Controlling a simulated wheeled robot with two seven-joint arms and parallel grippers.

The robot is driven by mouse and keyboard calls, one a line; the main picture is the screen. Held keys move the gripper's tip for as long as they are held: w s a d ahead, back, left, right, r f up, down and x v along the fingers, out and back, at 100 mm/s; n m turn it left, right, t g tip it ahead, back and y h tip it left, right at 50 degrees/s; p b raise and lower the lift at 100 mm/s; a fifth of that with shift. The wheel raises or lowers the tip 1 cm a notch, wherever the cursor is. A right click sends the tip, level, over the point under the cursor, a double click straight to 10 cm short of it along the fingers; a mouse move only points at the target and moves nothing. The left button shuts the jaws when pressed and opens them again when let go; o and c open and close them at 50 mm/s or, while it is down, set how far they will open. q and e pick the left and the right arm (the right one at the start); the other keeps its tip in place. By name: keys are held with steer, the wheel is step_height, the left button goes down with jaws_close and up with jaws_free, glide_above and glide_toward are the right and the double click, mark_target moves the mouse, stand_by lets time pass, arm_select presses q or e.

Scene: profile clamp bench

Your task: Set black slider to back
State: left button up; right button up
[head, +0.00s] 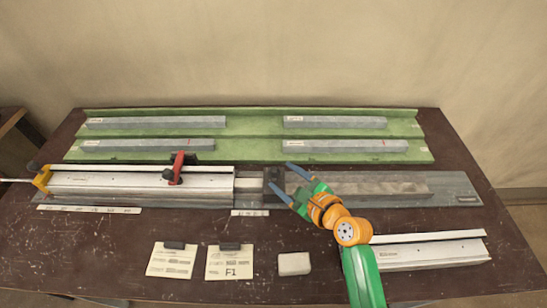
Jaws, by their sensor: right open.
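My left gripper is not in view.
A red clamp lever (177,167) stands on the silver profile, and a yellow clamp (42,179) sits at its left end. Grey bars lie on a green rack (250,132) behind. Paper cards (230,264), a white block (294,264) and another profile (430,253) lie in front.

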mark_target(275, 174)
steer(key=x, duration=0.4)
steer(key=shift+s+a+b, duration=0.25)
steer(key=shift+a+b, duration=0.1)
steer(key=shift+w+f, duration=0.15)
steer(key=shift+w, duration=0.3)
steer(key=shift+s, duration=0.15)
steer(key=shift+c, duration=0.6)
steer(key=shift+s, duration=0.1)
jaws_close()
